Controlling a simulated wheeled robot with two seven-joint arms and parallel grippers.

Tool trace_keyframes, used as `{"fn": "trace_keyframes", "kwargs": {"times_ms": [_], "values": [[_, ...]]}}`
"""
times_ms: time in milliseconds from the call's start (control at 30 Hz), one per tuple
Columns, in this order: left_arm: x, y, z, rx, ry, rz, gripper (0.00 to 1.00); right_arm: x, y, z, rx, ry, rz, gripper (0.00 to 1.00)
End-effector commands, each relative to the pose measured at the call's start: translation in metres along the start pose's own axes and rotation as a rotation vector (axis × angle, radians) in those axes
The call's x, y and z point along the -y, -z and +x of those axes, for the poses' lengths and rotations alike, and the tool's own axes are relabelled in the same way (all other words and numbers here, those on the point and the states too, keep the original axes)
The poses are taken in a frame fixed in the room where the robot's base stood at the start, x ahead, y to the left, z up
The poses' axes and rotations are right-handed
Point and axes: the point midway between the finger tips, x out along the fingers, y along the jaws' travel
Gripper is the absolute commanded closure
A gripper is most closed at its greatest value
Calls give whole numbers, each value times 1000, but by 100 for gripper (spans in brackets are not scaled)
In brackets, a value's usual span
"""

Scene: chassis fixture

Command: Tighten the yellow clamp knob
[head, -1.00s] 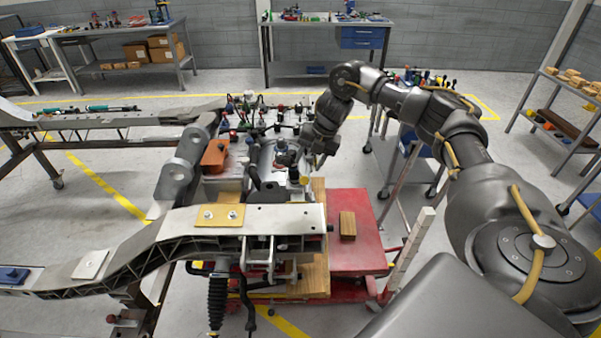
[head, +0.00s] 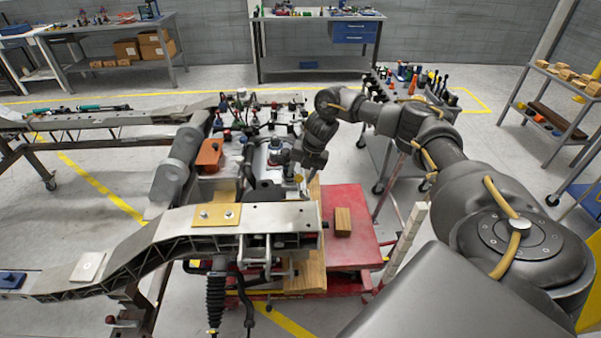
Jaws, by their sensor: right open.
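A small yellow spot (head: 299,178), which may be the yellow clamp knob, shows at the tip of my right gripper, behind the near frame rail. It is too small and too covered to tell its shape. My right gripper (head: 302,182) points down there, beside the dark mechanical parts inside the chassis fixture. Its jaws are open, but the fingers are small and partly lost against the parts. I cannot tell whether they touch the yellow spot. The grey chassis rail (head: 285,214) runs across in front. My left gripper is not in view.
A red lift table (head: 352,235) with a wooden block (head: 343,222) stands right of the rail. An orange block (head: 209,156) and several dark fittings crowd the fixture. A tool cart (head: 405,100) stands behind my right arm.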

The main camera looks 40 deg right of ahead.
Motion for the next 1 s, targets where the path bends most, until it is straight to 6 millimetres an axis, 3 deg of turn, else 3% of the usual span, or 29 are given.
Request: {"fn": "trace_keyframes", "kwargs": {"times_ms": [400, 767, 1000], "values": [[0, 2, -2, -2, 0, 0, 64, 0, 0, 11, 1, 0, -1, 51], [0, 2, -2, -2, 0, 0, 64, 0, 0, 10, 1, 0, -1, 95], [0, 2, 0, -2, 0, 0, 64, 1, 0, 10, 1, -20, 14, 95]]}}
